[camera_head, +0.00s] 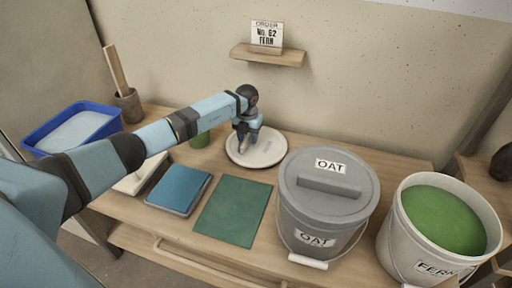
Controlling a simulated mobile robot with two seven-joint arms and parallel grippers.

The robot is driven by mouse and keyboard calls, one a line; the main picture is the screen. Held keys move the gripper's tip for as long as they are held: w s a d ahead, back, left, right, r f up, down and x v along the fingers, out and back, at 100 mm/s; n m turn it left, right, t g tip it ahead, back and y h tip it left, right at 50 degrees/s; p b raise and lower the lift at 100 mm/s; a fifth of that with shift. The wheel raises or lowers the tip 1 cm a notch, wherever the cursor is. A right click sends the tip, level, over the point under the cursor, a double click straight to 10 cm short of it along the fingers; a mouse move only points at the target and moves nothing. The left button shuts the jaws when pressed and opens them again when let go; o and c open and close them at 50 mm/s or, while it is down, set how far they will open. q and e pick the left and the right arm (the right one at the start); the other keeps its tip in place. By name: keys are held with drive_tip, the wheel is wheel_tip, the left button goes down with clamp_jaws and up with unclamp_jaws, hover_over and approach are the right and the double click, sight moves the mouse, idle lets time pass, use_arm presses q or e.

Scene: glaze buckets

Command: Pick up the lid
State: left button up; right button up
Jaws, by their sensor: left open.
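A pale round disc, which looks like a loose lid (268,154), lies flat on the table near the wall. My left gripper (243,143) points down over its left part, open; I cannot tell if the fingers touch it. A grey lid (352,181) with a bar handle and an OAT label sits on the grey OAT bucket (295,222). The FERN bucket (397,233) at the right has no lid on and shows green glaze (443,219). My right gripper is not in view.
A green mat (233,211), a blue slab (178,190) and a pale board (140,175) lie left of the buckets. A blue tub (47,134) and a brown pot (129,105) stand at the left. A wall shelf (268,56) holds an order card (266,34).

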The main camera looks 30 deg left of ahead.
use_arm(q)
drive_tip(key=shift+f, duration=0.2)
idle(0.5)
clamp_jaws()
